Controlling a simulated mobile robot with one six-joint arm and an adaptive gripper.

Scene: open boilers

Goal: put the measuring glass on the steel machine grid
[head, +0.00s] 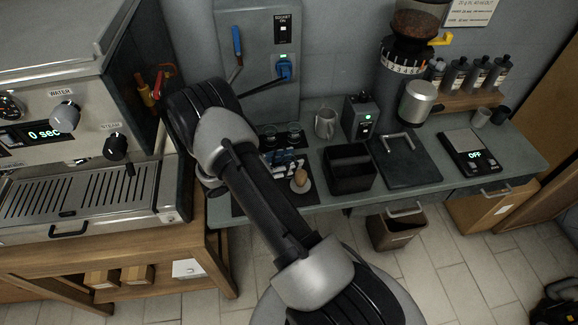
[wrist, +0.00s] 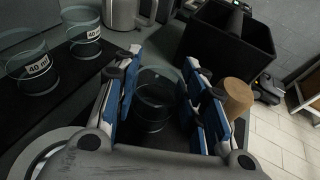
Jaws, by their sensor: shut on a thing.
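My gripper (wrist: 158,90) is shut on a clear measuring glass (wrist: 152,118), which stands upright between its blue-padded fingers in the wrist view. I cannot tell whether its base touches the mat. In the head view my gripper (head: 286,164) is low over the dark mat, and my arm hides much of it. Two other measuring glasses marked 40 ml stand to the left in the wrist view, one nearer (wrist: 36,72) and one farther (wrist: 84,38). The steel machine grid (head: 75,197) is the slotted tray at the front of the coffee machine, at the left in the head view.
A tamper with a wooden knob (head: 300,178) stands close to the right of my gripper. A black knock box (head: 350,168), a grey mug (head: 325,124) and a grinder (head: 405,70) are farther right. The coffee machine's body (head: 70,110) rises behind the grid, which is bare.

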